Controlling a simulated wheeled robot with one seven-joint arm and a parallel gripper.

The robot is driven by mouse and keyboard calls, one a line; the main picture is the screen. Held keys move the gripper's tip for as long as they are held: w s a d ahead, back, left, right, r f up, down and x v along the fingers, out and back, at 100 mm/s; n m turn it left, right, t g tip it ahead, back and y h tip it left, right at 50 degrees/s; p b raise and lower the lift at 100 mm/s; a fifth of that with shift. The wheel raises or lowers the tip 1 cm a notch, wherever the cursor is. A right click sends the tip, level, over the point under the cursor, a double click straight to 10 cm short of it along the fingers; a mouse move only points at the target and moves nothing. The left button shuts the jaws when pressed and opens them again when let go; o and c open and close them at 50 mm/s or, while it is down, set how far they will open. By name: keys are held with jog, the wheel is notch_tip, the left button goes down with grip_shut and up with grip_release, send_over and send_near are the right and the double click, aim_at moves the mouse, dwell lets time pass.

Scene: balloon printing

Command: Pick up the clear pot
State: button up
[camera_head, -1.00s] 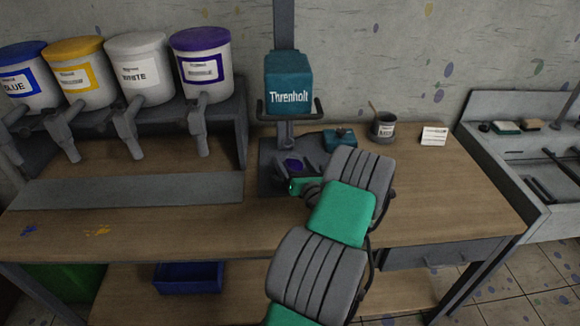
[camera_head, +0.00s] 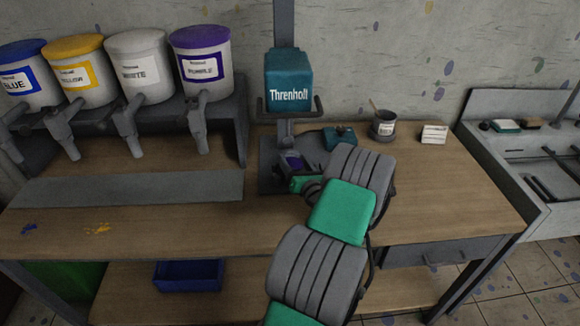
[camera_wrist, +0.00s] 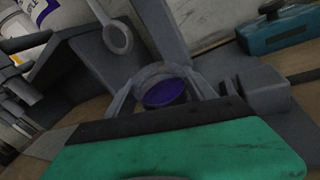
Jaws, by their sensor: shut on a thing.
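The clear pot with purple paint in it (camera_head: 293,161) is under the teal press head marked Threnholt (camera_head: 289,80), at the grey press base (camera_head: 268,180). In the wrist view the pot (camera_wrist: 164,94) shows as a grey rim around purple, between my two fingers. My gripper (camera_wrist: 163,98) is shut on it. In the head view my gripper (camera_head: 297,168) reaches in from the lower right, and my arm covers part of the press. The pot looks slightly tilted; I cannot tell whether it is clear of the base.
Blue, yellow, white and purple paint tubs (camera_head: 201,62) stand on a dispenser rack at the left. A dark can with a stick (camera_head: 384,125) and a small white card (camera_head: 434,135) stand at the back right. A sink unit (camera_head: 505,160) is far right.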

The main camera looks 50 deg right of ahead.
jog(key=c, duration=0.4)
jog(key=shift+s+a+r, duration=0.15)
jog(key=shift+s+r, duration=0.2)
jog(key=shift+r, duration=0.1)
jog(key=s+a+r+b, duration=0.1)
jog(key=s+a+r, duration=0.5)
jog(key=s, duration=0.5)
jog(key=shift+s+d+m+g+h, duration=1.1)
jog(key=shift+s+d+m+h, duration=0.2)
jog(key=shift+s+d+h, duration=0.35)
jog(key=w+a+f+n+t+y, duration=0.2)
jog(key=w+a+n+t+y, duration=0.35)
jog(key=w+a, duration=1.4)
jog(key=w+a+n+y, duration=0.2)
jog(key=a+y, duration=0.2)
jog(key=a, duration=0.4)
jog(key=w+a+n+g+y, duration=0.1)
jog(key=w+a+n+y, duration=0.1)
jog(key=a, duration=0.6)
jog(key=w+a+r+n+y, duration=0.1)
jog(key=w+a+n+y, duration=0.1)
jog(key=a+y, duration=0.4)
jog(key=shift+w+a+n+g, duration=0.2)
jog(key=shift+w+a, duration=0.25)
jog(key=shift+a, duration=0.35)
jog(key=shift+w+a+n+g, duration=0.15)
jog(key=shift+w+a, duration=0.25)
jog(key=shift+a, duration=0.4)
